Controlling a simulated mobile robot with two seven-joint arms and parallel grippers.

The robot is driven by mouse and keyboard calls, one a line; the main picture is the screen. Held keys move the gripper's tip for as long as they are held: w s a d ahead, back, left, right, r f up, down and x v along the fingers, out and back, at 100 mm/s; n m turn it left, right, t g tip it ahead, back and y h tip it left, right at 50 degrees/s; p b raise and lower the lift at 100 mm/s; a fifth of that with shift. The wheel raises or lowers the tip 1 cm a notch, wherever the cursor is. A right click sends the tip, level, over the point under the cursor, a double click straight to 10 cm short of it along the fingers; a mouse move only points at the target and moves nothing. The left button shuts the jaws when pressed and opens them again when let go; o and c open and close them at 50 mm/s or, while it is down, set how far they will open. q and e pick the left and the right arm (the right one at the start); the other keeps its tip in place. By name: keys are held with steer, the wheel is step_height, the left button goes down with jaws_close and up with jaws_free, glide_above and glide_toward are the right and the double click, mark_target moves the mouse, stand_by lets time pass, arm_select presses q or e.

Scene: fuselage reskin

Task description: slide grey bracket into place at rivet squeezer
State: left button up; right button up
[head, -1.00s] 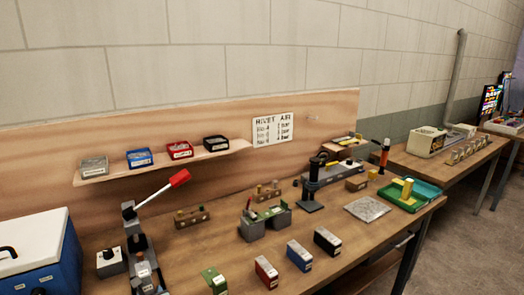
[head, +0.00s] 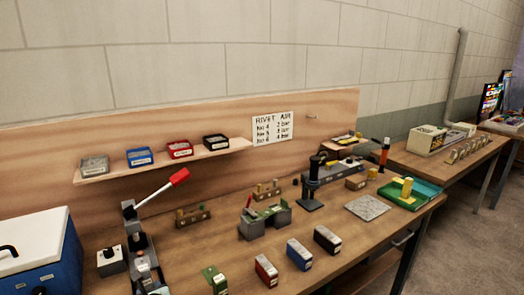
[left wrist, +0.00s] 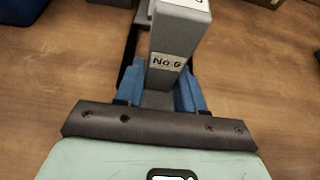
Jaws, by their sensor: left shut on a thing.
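The grey bracket (left wrist: 180,40), a block labelled "No 6", is between the blue fingers of my left gripper (left wrist: 160,95) in the left wrist view. The gripper is shut on it. Dark and grey parts show just beyond the bracket; whether it touches them is unclear. In the head view the rivet squeezer (head: 131,222), with a red-tipped lever, stands at the left of the bench. A small grey piece with a pale label (head: 146,266) shows at its base. My left gripper cannot be made out clearly there. My right gripper is in neither view.
Green (head: 214,279), red (head: 266,271), blue (head: 299,255) and black (head: 327,240) labelled blocks stand along the bench (head: 195,240). A blue box with a white lid (head: 35,240) is left of the squeezer. A small grey box (head: 111,261) stands beside it.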

mark_target(143, 267)
arm_select(q)
steer(key=shift+w+a+p, duration=0.25)
steer(key=shift+w+a, duration=0.25)
steer(key=shift+w, duration=0.3)
steer(key=shift+w+a+p, duration=0.3)
steer(key=shift+w+a, duration=0.2)
steer(key=shift+w, duration=0.25)
steer(key=shift+w+a+p, duration=0.25)
steer(key=shift+w+a, duration=0.25)
steer(key=shift+w, duration=0.3)
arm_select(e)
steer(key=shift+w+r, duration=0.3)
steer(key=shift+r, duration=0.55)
arm_select(q)
steer(key=o, duration=1)
steer(key=shift+c, duration=0.2)
